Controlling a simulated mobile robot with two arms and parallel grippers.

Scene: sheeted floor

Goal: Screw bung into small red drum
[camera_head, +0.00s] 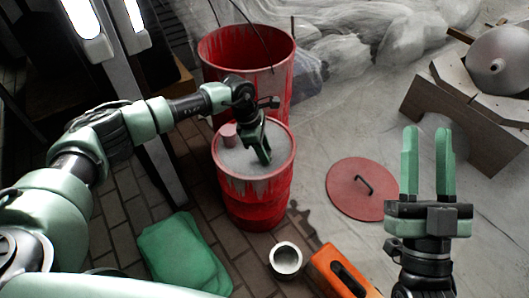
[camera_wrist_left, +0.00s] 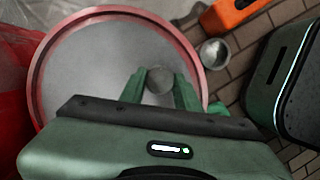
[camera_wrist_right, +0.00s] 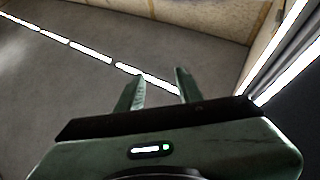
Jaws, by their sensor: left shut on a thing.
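The small red drum (camera_head: 255,207) stands upright, with a grey top inside a red rim; its top also fills much of the left wrist view (camera_wrist_left: 85,70). My left gripper (camera_head: 263,155) points down at the right part of the top. In the left wrist view its fingers (camera_wrist_left: 160,85) are shut on a small round grey bung (camera_wrist_left: 159,79). The bung is at or just above the top; I cannot tell if it sits in a hole, and any threads are hidden. My right gripper (camera_head: 428,138) is open and empty, away to the right; its fingers also show apart in the right wrist view (camera_wrist_right: 160,85).
A pink cylinder (camera_head: 229,134) stands on the drum top's far left. A larger open red drum (camera_head: 220,50) stands behind. Sheeting covers the floor at right.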

